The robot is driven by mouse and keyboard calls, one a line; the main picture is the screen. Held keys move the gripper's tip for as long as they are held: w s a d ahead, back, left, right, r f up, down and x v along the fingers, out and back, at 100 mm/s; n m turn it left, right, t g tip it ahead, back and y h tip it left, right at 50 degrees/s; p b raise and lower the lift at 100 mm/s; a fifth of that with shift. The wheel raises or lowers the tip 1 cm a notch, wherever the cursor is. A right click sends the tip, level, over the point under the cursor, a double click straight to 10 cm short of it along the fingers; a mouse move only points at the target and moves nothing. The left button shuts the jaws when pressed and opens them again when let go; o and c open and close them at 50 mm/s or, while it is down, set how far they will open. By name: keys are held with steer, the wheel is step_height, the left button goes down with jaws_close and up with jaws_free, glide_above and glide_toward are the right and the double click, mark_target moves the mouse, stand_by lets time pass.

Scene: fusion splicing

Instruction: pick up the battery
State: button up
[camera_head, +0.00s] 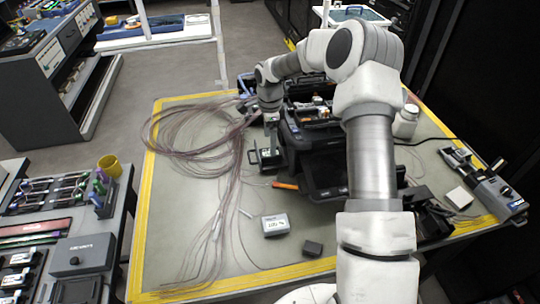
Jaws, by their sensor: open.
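No object is clearly marked as the battery. A small dark block (313,248) near the front edge of the table could be it. A grey box with a white printed label (275,226) lies to its left and slightly farther back, and could also be it. My gripper (267,157) points down over the middle of the table, beside the black splicer case. It is open and lies well behind both boxes, apart from them. Its fingertips are small and partly lost against dark parts, so I cannot tell what lies between them.
The table (186,250) has yellow edges. Loose fibre cables (195,135) spread over its left half. The black splicer case (318,160) stands close right of my gripper. An orange tool (286,185) lies before it. A side bench (60,225) with a yellow cup (110,166) stands left.

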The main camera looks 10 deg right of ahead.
steer(key=shift+w+f, duration=0.15)
steer(key=shift+f, duration=1.3)
steer(key=shift+w+f, duration=0.1)
steer(key=shift+f, duration=1.3)
jaws_close()
